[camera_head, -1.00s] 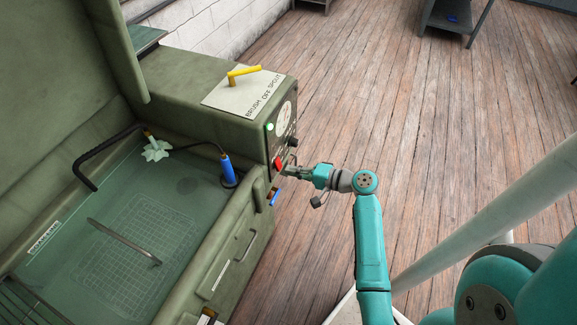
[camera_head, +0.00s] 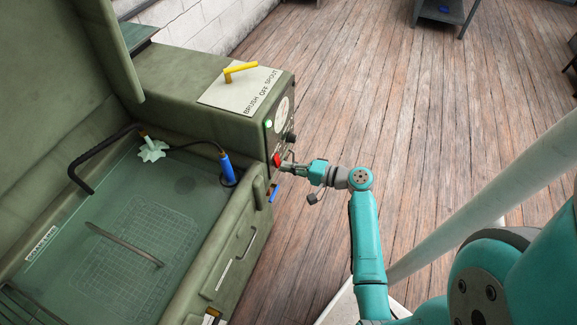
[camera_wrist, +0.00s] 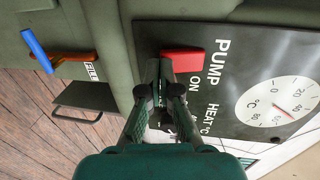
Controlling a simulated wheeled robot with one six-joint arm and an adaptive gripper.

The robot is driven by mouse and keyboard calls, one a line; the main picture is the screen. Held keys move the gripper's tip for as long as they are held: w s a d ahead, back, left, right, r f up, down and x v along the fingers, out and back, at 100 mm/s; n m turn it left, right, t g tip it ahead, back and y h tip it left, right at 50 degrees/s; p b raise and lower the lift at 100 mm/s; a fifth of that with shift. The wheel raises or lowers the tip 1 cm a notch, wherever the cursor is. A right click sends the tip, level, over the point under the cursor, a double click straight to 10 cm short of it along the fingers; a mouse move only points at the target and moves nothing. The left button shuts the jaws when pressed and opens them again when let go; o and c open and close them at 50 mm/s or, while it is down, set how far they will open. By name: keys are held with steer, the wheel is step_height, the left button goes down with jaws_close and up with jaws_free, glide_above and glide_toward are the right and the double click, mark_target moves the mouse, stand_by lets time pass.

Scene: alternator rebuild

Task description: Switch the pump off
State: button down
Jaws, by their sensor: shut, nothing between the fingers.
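The red pump switch (camera_head: 277,159) is on the dark control panel at the end of the green wash cabinet. In the wrist view the red switch (camera_wrist: 184,60) lies beside the printed words PUMP and ON. My gripper (camera_head: 285,167) is shut and empty, right at the switch. In the wrist view its fingertips (camera_wrist: 160,68) are just below and left of the red piece and partly cover the panel there. I cannot tell whether they touch it. A green lamp (camera_head: 268,124) glows on the panel.
A dial gauge (camera_wrist: 277,103) and a black knob (camera_head: 291,138) share the panel. The open basin (camera_head: 100,215) holds a blue-handled brush (camera_head: 226,167).

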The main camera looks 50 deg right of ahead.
steer(key=shift+w+f+t+y, duration=0.15)
steer(key=shift+f+t+y, duration=0.2)
steer(key=shift+t, duration=0.45)
steer(key=shift+w+a+f+t, duration=0.15)
steer(key=shift+w+f+t, duration=0.05)
steer(key=shift+f+t, duration=0.1)
steer(key=shift+w, duration=0.1)
steer(key=shift+f, duration=0.1)
